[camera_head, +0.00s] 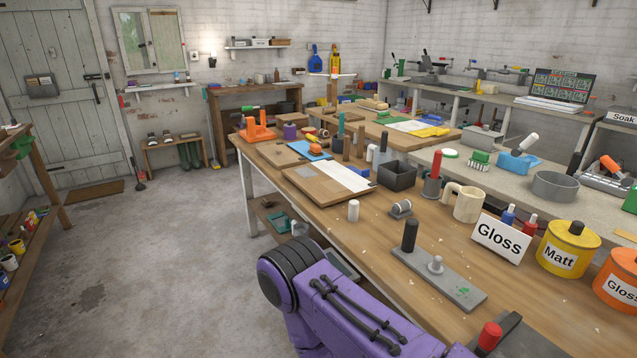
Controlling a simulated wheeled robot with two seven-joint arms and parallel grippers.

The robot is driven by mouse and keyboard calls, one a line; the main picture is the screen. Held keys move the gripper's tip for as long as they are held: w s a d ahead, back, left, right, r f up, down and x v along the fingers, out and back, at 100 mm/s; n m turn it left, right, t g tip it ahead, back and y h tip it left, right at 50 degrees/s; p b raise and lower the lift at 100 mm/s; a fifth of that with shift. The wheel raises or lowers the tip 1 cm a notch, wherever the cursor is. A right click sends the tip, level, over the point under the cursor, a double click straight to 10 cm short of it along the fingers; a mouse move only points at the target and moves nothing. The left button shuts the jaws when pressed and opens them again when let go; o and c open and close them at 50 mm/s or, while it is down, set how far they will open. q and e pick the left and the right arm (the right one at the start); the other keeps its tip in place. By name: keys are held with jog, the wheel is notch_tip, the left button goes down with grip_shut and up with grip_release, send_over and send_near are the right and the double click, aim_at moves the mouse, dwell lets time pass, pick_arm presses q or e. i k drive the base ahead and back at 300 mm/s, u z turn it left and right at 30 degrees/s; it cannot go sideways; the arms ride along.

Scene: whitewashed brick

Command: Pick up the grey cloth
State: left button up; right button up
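I cannot pick out a grey cloth with certainty in the head view. A yellow cloth-like piece (433,132) lies on the far wooden table, beside a white sheet (405,126). A flat grey board (452,288) with a black upright handle lies on the near workbench, but it looks rigid. A purple arm link of mine with black cables fills the bottom middle and hides part of the bench's front edge and lower shelf. Neither gripper shows.
The near workbench (335,218) holds a black bin (397,177), a beige mug (467,203), a Gloss sign (501,240) and a yellow Matt tin (568,250). A side counter with tools runs along the right. The concrete floor (150,260) is open at left.

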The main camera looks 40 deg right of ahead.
aim_at(401, 210)
jog(key=i, duration=1.55)
jog(key=z, duration=1.9)
